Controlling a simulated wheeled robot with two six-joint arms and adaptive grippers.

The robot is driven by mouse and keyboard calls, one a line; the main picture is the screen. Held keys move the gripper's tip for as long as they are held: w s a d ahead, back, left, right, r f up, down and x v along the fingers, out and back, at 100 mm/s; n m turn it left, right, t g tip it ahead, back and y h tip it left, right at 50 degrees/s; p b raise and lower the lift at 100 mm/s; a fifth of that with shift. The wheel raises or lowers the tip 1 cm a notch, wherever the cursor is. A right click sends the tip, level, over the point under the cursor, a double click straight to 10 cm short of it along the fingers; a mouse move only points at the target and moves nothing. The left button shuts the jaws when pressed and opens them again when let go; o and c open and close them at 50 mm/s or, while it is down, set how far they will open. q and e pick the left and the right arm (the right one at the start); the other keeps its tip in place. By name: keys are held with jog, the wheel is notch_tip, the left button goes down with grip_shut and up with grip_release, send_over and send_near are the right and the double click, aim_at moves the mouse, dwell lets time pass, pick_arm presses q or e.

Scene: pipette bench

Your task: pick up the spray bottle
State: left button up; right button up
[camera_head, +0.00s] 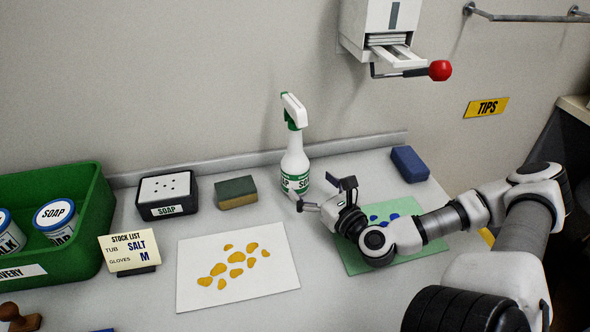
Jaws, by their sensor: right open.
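The spray bottle (295,164) is white with a green neck and a green-and-white label. It stands upright near the back edge of the bench, in the middle of the head view. My right gripper (322,192) comes in from the right, low and just in front of and to the right of the bottle. Its fingers are open and point left toward the bottle's lower part, with nothing seen between them. I cannot tell whether a fingertip touches the bottle. My left gripper is out of view.
A sponge (236,192) and a black soap box (168,195) stand left of the bottle. A green crate (85,188) with tubs is at far left. A white sheet with yellow spots (200,290) lies in front. A blue block (409,164) is right. A dispenser with red-knobbed lever (439,70) hangs above.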

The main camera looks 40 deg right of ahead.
aim_at(294, 167)
jog(key=w+b, duration=0.4)
jog(key=w+d+b, duration=0.1)
jog(key=w, duration=0.1)
jog(key=shift+w+f+b, duration=0.1)
jog(key=shift+w+b, duration=0.15)
jog(key=shift+b, duration=0.15)
jog(key=shift+w+r, duration=0.2)
jog(key=shift+w, duration=0.15)
jog(key=shift+s+r, duration=0.1)
jog(key=c, duration=1.7)
jog(key=shift+c, duration=0.5)
